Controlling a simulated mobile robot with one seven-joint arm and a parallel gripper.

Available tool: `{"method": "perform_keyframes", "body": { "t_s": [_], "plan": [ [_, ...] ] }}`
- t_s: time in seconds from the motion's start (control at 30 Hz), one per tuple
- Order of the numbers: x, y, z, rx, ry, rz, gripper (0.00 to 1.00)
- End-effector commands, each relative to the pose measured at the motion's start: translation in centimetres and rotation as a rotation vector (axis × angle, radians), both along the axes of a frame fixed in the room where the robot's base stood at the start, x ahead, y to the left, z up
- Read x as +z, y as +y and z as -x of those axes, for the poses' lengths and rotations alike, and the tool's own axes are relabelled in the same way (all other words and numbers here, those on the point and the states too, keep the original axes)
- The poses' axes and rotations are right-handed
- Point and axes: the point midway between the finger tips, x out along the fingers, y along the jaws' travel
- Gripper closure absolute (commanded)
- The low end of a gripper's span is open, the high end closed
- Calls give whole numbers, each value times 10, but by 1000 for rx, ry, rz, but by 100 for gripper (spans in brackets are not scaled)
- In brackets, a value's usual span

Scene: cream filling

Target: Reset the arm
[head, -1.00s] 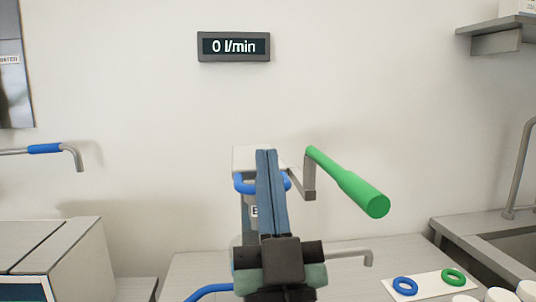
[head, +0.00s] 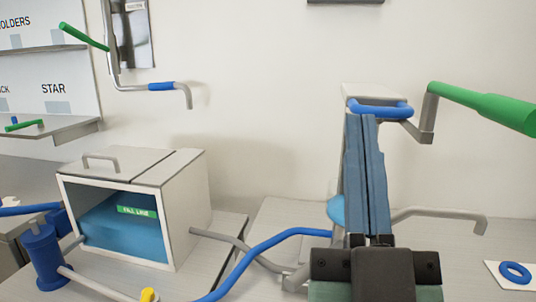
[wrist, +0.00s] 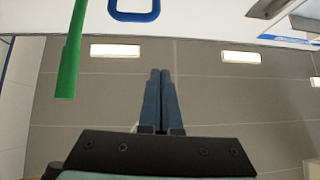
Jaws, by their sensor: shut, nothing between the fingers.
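My gripper (head: 367,122) points upward in the head view, its two long blue fingers together with nothing between them. It stands in front of a pale upright unit (head: 372,91) with a blue loop handle (head: 381,109) and hides part of both. A green-handled lever (head: 484,103) sticks out to the right of the fingertips. In the wrist view the shut fingers (wrist: 161,73) point up the picture, with the blue loop (wrist: 134,8) above them and the green handle (wrist: 72,62) to the left. The fingers look apart from both there.
A box with blue contents and a green FILL LINE label (head: 136,210) stands at left. A shelf (head: 50,130) hangs at far left.

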Motion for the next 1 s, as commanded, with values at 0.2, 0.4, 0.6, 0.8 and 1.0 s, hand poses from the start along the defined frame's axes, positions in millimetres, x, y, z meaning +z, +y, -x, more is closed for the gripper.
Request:
{"method": "perform_keyframes", "body": {
  "t_s": [0.2,0.4,0.6,0.8,1.0],
  "plan": [
    [61,64,3,130,-22,17,100],
    [99,95,18,208,-38,-28,100],
    [142,94,17,207,-30,-36,100],
    [189,94,17,207,-30,-35,100],
    [252,95,17,207,-30,-34,100]
  ]
}}
